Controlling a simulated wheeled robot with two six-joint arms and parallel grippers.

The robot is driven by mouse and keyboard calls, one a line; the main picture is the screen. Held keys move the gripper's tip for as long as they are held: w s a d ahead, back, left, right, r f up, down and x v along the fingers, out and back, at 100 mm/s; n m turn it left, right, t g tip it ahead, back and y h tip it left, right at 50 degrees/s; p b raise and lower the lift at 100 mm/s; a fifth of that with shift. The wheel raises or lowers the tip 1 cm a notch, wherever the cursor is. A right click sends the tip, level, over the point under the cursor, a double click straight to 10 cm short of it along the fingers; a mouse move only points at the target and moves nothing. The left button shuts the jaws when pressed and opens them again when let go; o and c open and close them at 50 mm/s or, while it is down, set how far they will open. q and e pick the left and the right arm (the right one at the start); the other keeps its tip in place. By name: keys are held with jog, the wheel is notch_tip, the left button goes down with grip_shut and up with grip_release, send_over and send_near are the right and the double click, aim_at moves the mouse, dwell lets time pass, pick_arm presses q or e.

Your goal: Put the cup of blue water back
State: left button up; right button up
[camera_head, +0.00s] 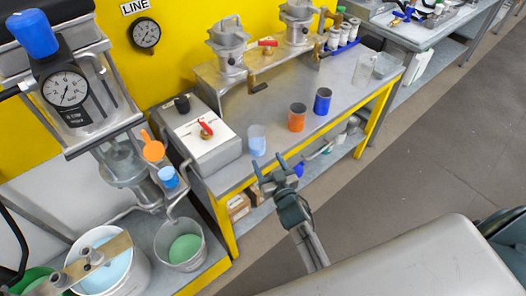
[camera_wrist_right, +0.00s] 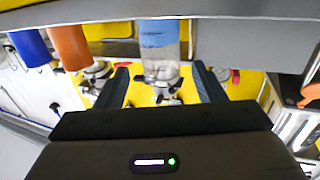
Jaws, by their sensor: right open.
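The clear cup of blue water (camera_head: 257,141) stands upright near the front edge of the metal bench (camera_head: 285,100), just right of the white-topped control box. My right gripper (camera_head: 268,162) is open and empty in front of the bench edge, close to the cup but apart from it in the head view. In the right wrist view, which looks upside down, the cup (camera_wrist_right: 158,40) appears between and beyond the two open fingers of my right gripper (camera_wrist_right: 160,72). My left gripper is not in view.
An orange cup (camera_head: 297,117) and a dark blue cup (camera_head: 322,101) stand to the right along the bench. The control box (camera_head: 205,133) with a red switch is on the left. Farther left are buckets, including one with green contents (camera_head: 183,248). Open floor lies to the right.

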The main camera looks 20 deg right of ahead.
jog(key=s+d+f+g, duration=0.25)
jog(key=s+f, duration=0.45)
jog(key=f, duration=0.4)
jog(key=s+d+f+g+h, duration=0.1)
jog(key=s+f+g, duration=0.4)
jog(key=f, duration=0.7)
jog(key=s+d+f+g, duration=0.1)
jog(key=s+f+g, duration=0.1)
jog(key=s+f, duration=0.75)
jog(key=s+d+f+g, duration=0.2)
jog(key=s+f, duration=0.3)
jog(key=s, duration=0.3)
jog(key=s+d+f+g, duration=0.2)
jog(key=s+f, duration=0.3)
jog(key=s, duration=0.4)
jog(key=s+d+f+g, duration=0.2)
jog(key=s+f, duration=0.3)
jog(key=s, duration=0.4)
jog(key=shift+s+d+g, duration=0.2)
jog(key=shift+d+g, duration=0.1)
jog(key=shift+g, duration=0.35)
